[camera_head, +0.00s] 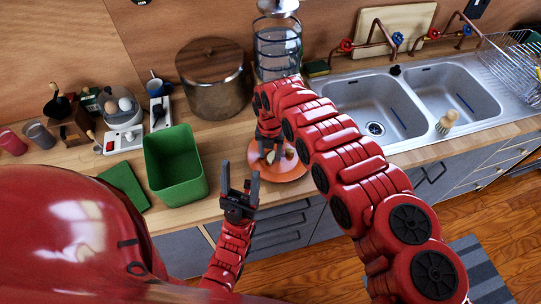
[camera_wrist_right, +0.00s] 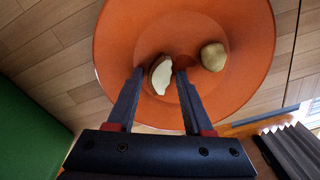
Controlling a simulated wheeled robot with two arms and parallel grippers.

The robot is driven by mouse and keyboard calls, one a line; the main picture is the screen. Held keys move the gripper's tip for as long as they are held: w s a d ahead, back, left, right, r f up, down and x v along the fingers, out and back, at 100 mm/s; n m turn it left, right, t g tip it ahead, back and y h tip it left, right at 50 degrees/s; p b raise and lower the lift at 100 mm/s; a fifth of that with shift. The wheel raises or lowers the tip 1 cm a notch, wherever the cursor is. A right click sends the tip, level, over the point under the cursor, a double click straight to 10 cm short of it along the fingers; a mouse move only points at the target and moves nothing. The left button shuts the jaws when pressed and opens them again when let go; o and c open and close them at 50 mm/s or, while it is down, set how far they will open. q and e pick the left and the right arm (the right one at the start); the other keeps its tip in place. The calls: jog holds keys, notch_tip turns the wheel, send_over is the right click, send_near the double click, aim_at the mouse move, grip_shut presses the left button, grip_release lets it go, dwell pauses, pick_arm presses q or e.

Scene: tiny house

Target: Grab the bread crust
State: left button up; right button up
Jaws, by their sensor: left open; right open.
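The bread crust (camera_wrist_right: 162,77), a brown-edged piece with a pale inside, lies in the orange bowl (camera_wrist_right: 118,50) in the right wrist view. My right gripper (camera_wrist_right: 160,72) is open over the bowl, with a fingertip on either side of the crust; I cannot tell whether they touch it. In the head view the orange bowl (camera_head: 291,171) is on the front of the counter, and my right gripper (camera_head: 271,151) reaches down into it, largely hiding its contents. My left gripper (camera_head: 240,180) is open and empty, in front of the counter left of the bowl.
A round yellowish-brown item (camera_wrist_right: 213,56) lies in the bowl beside the crust. A green bin (camera_head: 174,167) stands left of the bowl. A large pot (camera_head: 215,97) and glass jar (camera_head: 278,50) stand behind. The sink (camera_head: 375,108) is at right.

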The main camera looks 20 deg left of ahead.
grip_shut()
dwell(0.3)
